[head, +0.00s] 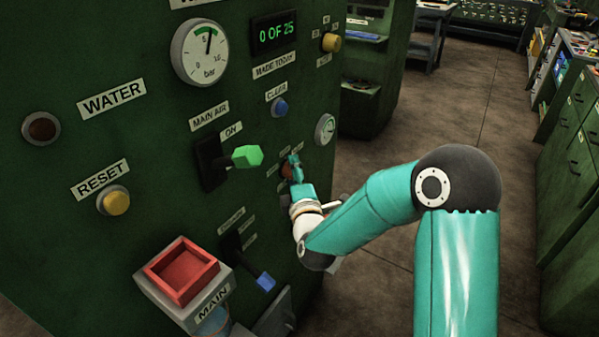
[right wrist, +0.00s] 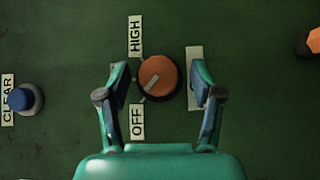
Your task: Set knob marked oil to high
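An orange-brown round knob (right wrist: 159,73) is mounted on the green panel, between the fingers of my open right gripper (right wrist: 160,80) in the right wrist view. A gap shows on both sides. Its pale pointer line slants down-left, toward the OFF label (right wrist: 138,122). The HIGH label (right wrist: 135,35) is up-left of it. A pale plate (right wrist: 193,60) right of it is partly covered by a finger; its text is not readable. In the head view my right gripper (head: 294,167) is at the panel and partly hides the knob (head: 286,171). My left gripper is out of view.
A blue CLEAR button (head: 280,106) and a small gauge (head: 325,129) are close by. The MAIN AIR lever with green handle (head: 247,156) sticks out to the left. A blue-handled lever (head: 265,281) is below. Open floor (head: 450,130) lies right of the panel.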

